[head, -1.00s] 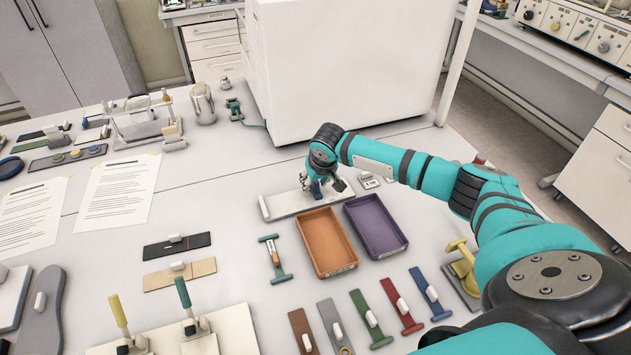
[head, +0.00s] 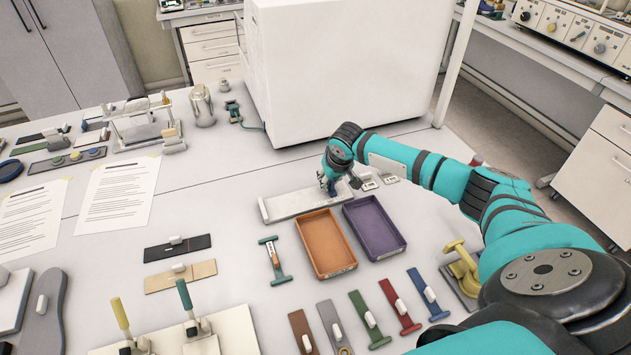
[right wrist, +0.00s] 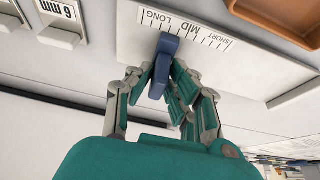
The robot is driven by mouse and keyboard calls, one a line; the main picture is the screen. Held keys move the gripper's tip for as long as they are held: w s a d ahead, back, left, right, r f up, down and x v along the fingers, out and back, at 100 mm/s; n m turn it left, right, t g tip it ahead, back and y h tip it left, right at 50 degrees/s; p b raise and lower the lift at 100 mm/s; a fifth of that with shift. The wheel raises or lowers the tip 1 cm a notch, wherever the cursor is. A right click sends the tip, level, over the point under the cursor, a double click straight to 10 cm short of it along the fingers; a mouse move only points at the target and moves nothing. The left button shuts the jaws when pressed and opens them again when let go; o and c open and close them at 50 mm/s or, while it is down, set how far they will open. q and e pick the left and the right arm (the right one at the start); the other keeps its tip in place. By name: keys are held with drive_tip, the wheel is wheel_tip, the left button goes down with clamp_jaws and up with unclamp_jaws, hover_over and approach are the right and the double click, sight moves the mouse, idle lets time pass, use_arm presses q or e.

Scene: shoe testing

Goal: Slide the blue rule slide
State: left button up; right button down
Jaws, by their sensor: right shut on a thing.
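The rule (head: 285,207) is a long pale plate on the table behind the orange and purple trays. In the right wrist view its bare surface (right wrist: 125,45) carries a printed scale (right wrist: 195,35) reading SHORT, MID and LONG. The blue slide (right wrist: 166,45) stands upright on it, beside the scale near the LONG marking. My right gripper (right wrist: 165,80) is shut on the blue slide, its fingers on both sides. In the head view my right gripper (head: 329,186) is at the rule's right end and mostly hides the slide. My left gripper is not in view.
The orange tray (head: 299,232) and purple tray (head: 347,221) lie just in front of the rule. Small blocks, one marked 6 mm (right wrist: 58,10), sit just past its right end. A large white cabinet (head: 350,65) stands behind.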

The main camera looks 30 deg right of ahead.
drive_tip(key=d, duration=0.2)
drive_tip(key=s+d, duration=0.1)
drive_tip(key=d, duration=0.1)
drive_tip(key=shift+d, duration=0.3)
drive_tip(key=shift+a, duration=0.1)
drive_tip(key=c, duration=1.7)
unclamp_jaws()
drive_tip(key=o, duration=0.4)
drive_tip(key=shift+s+d, duration=0.1)
drive_tip(key=shift+d, duration=0.15)
drive_tip(key=shift+a, duration=0.1)
